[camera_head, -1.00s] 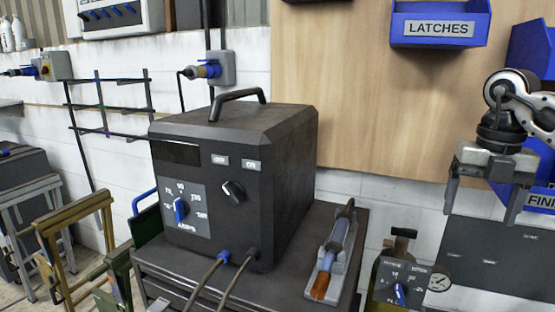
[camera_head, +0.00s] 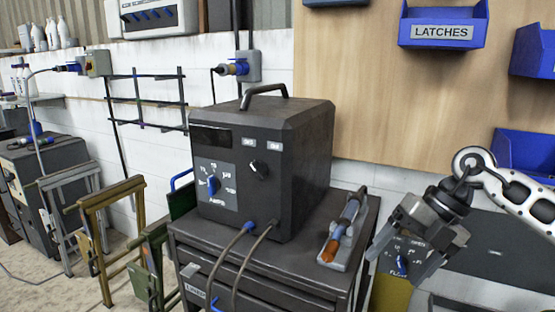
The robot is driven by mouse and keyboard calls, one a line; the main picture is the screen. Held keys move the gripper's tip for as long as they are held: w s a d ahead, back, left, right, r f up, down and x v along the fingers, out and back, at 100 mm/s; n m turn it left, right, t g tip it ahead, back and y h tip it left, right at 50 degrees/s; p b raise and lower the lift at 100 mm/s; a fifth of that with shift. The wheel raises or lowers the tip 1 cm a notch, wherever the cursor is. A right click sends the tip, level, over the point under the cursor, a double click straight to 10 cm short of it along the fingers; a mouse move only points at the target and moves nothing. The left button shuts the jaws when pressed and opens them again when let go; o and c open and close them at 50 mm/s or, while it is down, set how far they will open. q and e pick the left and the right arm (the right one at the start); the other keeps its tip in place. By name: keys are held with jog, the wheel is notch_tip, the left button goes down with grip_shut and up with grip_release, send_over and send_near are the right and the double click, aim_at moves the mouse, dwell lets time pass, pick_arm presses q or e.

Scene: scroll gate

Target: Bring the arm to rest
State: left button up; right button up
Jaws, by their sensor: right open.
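My right gripper (camera_head: 402,262) is at the right of the head view, on a white and black arm that comes in from the right edge. It is tilted, with its fingers pointing down and to the left. Its jaws are open, and I see nothing held in them. It appears in front of a small dial panel (camera_head: 402,262) beside the welding cart and partly hides it. My left gripper is not in view.
A dark welding machine (camera_head: 300,160) stands on a drawer cart (camera_head: 205,260), with a torch (camera_head: 345,225) in a holder on its right. Blue bins, one labelled LATCHES (camera_head: 442,32), hang on a wooden board (camera_head: 370,100). Metal stands (camera_head: 95,235) are at left.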

jog(key=s+a+f+m+t+y, duration=0.2)
jog(key=a+m+t+y, duration=0.1)
jog(key=a+y, duration=0.55)
jog(key=s+a+f+m+t+y, duration=0.1)
jog(key=s+a+m+t+y, duration=0.3)
jog(key=a, duration=0.7)
jog(key=d+f+m+t+h, duration=0.4)
jog(key=f+m+t+h, duration=0.15)
jog(key=f+m, duration=0.35)
jog(key=d+f+m+t+h, duration=0.4)
jog(key=f+m+h, duration=0.2)
jog(key=m, duration=0.5)
jog(key=s+d+f+m+g+h, duration=0.2)
jog(key=s+f+g, duration=0.1)
jog(key=s+f, duration=0.3)
jog(key=s+d+f+m+g+h, duration=0.2)
jog(key=s+d+f+m+g, duration=0.1)
jog(key=s+f, duration=0.4)
jog(key=shift+h, duration=0.3)
